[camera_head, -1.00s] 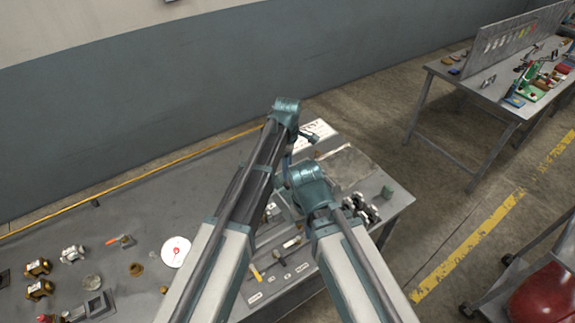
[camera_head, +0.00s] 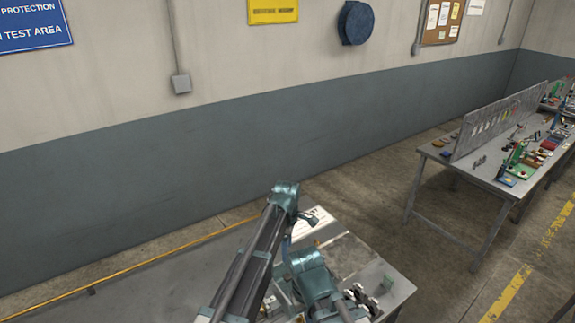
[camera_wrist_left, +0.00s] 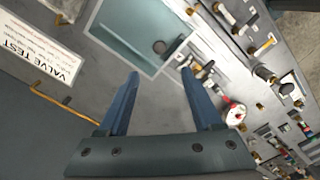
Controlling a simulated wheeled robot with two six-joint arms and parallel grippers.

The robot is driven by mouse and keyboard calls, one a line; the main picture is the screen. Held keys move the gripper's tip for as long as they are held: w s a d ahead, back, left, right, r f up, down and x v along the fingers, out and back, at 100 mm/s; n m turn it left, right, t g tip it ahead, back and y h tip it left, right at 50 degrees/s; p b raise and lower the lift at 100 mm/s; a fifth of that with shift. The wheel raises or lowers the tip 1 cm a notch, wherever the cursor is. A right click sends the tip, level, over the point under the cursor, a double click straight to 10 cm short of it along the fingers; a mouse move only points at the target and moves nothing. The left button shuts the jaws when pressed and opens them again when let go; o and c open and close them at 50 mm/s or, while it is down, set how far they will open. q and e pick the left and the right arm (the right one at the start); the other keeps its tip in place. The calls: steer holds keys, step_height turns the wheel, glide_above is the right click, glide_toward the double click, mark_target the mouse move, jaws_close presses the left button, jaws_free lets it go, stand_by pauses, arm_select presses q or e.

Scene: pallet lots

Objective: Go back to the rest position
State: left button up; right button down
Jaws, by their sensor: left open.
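My left gripper (camera_wrist_left: 160,76) is open in the left wrist view, with nothing between its two fingers. It is above a grey workbench, apart from the things on it. In the head view my left arm reaches up over the bench (camera_head: 200,265), and its jaws cannot be made out there. My right arm shows beside it at the bottom, but its gripper is not visible.
A "VALVE TEST" sign (camera_wrist_left: 40,55) and a shallow blue-grey recess (camera_wrist_left: 125,38) are on the bench. Several fittings and a white disc (camera_wrist_left: 235,113) lie to the right. A second table (camera_head: 470,170) stands beyond open floor, near a grey wall (camera_head: 180,140).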

arm_select(q)
steer(key=s+a+m, duration=1.6)
steer(key=s+a, duration=0.1)
steer(key=s, duration=0.3)
steer(key=s+d+f+m+y+b, duration=0.1)
steer(key=s+d+f+m+b, duration=0.2)
steer(key=d+f+b, duration=0.8)
step_height(320, 180, down, 4)
steer(key=s+b, duration=0.1)
steer(key=b, duration=0.2)
steer(key=shift+s+r+m+b, duration=0.25)
steer(key=shift+s+m+b, duration=0.05)
steer(key=shift+s+b, duration=0.1)
